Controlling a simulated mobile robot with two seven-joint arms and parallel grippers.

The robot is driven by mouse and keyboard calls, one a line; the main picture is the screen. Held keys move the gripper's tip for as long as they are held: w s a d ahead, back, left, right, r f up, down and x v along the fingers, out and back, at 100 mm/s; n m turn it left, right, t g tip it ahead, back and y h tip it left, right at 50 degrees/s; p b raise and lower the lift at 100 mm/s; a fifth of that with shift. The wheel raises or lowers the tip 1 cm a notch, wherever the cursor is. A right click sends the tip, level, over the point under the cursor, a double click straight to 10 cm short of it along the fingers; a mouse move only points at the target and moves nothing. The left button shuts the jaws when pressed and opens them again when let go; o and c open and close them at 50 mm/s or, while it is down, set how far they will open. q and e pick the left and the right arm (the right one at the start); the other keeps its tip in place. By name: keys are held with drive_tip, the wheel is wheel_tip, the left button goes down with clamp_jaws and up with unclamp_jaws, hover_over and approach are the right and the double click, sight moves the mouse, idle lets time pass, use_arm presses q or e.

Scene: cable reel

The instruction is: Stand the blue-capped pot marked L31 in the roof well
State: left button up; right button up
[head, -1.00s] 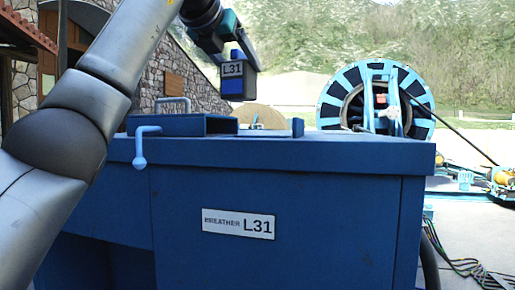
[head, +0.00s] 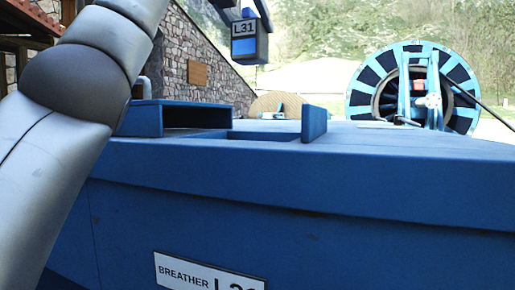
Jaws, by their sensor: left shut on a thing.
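The pot marked L31 (head: 249,48) hangs in the air at the top of the head view. It is a small dark block with a white L31 label and a blue patch below the label. My left gripper (head: 248,14) is shut on it from above; most of the gripper is cut off by the top edge. Below the pot is the blue cabinet's flat roof, with a recessed area (head: 240,135) that looks like the roof well, seen at a shallow angle. The pot is clear of the roof. My right gripper is not in view.
A raised blue housing (head: 140,119) stands left of the recess and an upright blue plate (head: 314,123) stands right of it. The cabinet front bears a BREATHER label (head: 205,275), partly cut off. A large cable reel (head: 465,80) stands behind. The roof's right side looks mostly clear.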

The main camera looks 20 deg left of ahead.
use_arm(q)
drive_tip(key=shift+s+f, duration=0.2)
drive_tip(key=shift+f, duration=0.25)
wheel_tip(320, 180, down, 14)
drive_tip(key=b, duration=0.1)
drive_tip(key=shift+b, duration=0.35)
drive_tip(key=shift+f, duration=2.45)
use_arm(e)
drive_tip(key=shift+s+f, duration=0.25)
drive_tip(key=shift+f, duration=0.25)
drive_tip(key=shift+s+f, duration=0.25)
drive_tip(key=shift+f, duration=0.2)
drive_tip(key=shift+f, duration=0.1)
use_arm(q)
drive_tip(key=o, duration=1.1)
drive_tip(key=shift+f, duration=0.2)
drive_tip(key=o, duration=0.4)
drive_tip(key=shift+r, duration=0.1)
